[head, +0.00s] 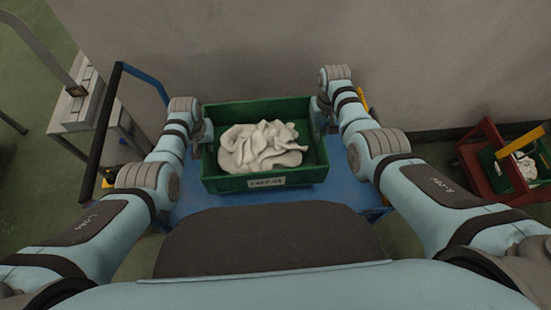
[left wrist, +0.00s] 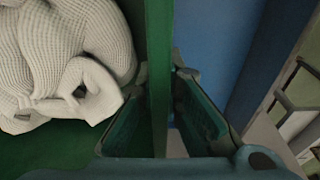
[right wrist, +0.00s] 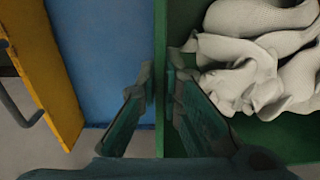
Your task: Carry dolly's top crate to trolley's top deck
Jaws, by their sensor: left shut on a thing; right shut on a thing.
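My right gripper (head: 320,115) is shut on the right wall, fingers (right wrist: 160,85) astride the rim. My arms hide parts of the deck.
A red dolly (head: 478,172) with another green crate (head: 492,165) holding white socks stands at the far right. A grey wall (head: 400,60) runs close behind the trolley. A pale table (head: 75,112) stands at the left, beside the trolley's push handle (head: 98,145).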

